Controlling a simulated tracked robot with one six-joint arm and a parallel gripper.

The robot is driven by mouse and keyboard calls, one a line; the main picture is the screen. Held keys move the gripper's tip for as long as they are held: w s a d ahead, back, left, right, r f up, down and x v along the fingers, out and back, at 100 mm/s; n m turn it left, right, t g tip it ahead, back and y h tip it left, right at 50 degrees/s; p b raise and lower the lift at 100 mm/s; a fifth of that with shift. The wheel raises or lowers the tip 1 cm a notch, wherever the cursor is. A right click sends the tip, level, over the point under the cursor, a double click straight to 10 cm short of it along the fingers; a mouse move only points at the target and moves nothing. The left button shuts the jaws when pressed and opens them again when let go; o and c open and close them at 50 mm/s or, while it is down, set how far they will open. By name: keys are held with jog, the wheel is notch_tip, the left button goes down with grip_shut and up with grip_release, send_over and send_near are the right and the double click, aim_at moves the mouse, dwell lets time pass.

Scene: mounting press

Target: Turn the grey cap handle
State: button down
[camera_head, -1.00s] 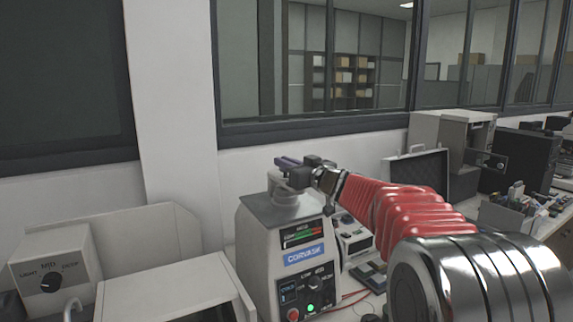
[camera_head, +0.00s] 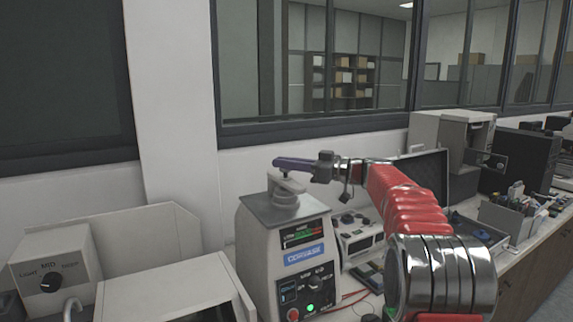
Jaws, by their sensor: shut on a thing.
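The mounting press (camera_head: 270,262) stands in the middle of the bench, with a dark display, a blue label, knobs and a lit green button on its front. The round grey cap (camera_head: 287,190) sits on its top plate. A purple-grey handle bar (camera_head: 295,163) lies above the cap and points left. My gripper (camera_head: 312,167) reaches in from the right at the bar's right part and is shut on it. The fingertips and the exact grip are small and partly hidden.
Right of the press are a small instrument (camera_head: 360,238), an open case (camera_head: 425,180) and a bin of tools (camera_head: 512,212). A wall and window are behind.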

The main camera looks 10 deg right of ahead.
jog(key=shift+n+g+y, duration=0.6)
jog(key=shift+n+g, duration=0.35)
jog(key=shift+g, duration=0.4)
jog(key=shift+n+g+y, duration=0.6)
jog(key=shift+n+g, duration=0.35)
jog(key=shift+g, duration=0.4)
jog(key=c, duration=1.8)
grip_release()
jog(key=shift+c, duration=0.2)
